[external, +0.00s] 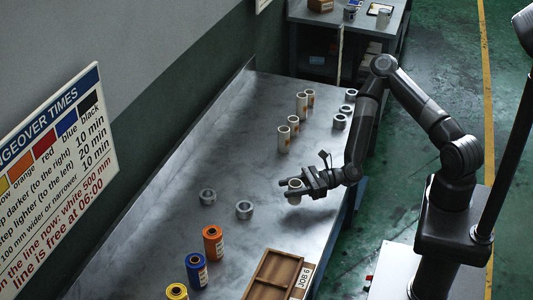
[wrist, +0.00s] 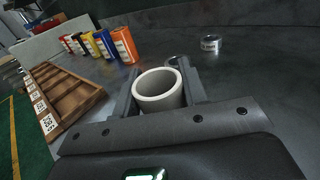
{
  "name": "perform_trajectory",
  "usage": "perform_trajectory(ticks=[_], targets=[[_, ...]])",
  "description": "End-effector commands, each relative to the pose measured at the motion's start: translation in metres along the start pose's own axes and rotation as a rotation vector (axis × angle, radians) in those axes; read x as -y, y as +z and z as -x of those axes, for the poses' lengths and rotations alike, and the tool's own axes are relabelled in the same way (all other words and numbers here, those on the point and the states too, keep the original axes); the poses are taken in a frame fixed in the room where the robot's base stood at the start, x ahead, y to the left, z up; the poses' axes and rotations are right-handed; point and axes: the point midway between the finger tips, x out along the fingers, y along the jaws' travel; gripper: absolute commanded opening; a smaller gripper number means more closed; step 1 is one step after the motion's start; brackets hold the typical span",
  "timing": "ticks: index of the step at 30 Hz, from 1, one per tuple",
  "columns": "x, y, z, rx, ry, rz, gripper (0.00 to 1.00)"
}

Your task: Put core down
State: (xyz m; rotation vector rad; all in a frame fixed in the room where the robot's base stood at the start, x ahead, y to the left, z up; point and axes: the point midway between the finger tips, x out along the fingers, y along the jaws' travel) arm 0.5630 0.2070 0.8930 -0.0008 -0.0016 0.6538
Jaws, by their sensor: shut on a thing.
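A pale, hollow cylindrical core (wrist: 158,92) is between the two fingers of my gripper (wrist: 165,90) in the wrist view, upright with its open top toward the camera. In the external view my gripper (external: 300,187) is shut on the core (external: 294,196) near the right edge of the grey table (external: 180,225). I cannot tell whether the core's bottom touches the table. Several other pale cores, among them a short one (external: 283,139) and a tall one (external: 301,106), stand farther back on the table.
Grey rings (external: 244,210) lie left of my gripper, more at the back right (external: 340,122). Orange (external: 213,243), blue (external: 196,270) and yellow (external: 177,291) rolls stand at the front. A wooden compartment tray (external: 262,283) lies front right. The table's middle is mostly clear.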

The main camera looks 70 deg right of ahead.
Motion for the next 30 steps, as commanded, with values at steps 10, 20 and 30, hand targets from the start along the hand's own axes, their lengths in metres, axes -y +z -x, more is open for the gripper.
perform_trajectory(ticks=[10,20,30], targets=[[0.000,-0.029,0.000,-0.001,-0.001,-0.001,0.17],[0.000,-0.032,0.001,-0.001,0.000,-0.001,0.45],[0.000,-0.031,0.001,-0.001,0.000,-0.001,0.61]])
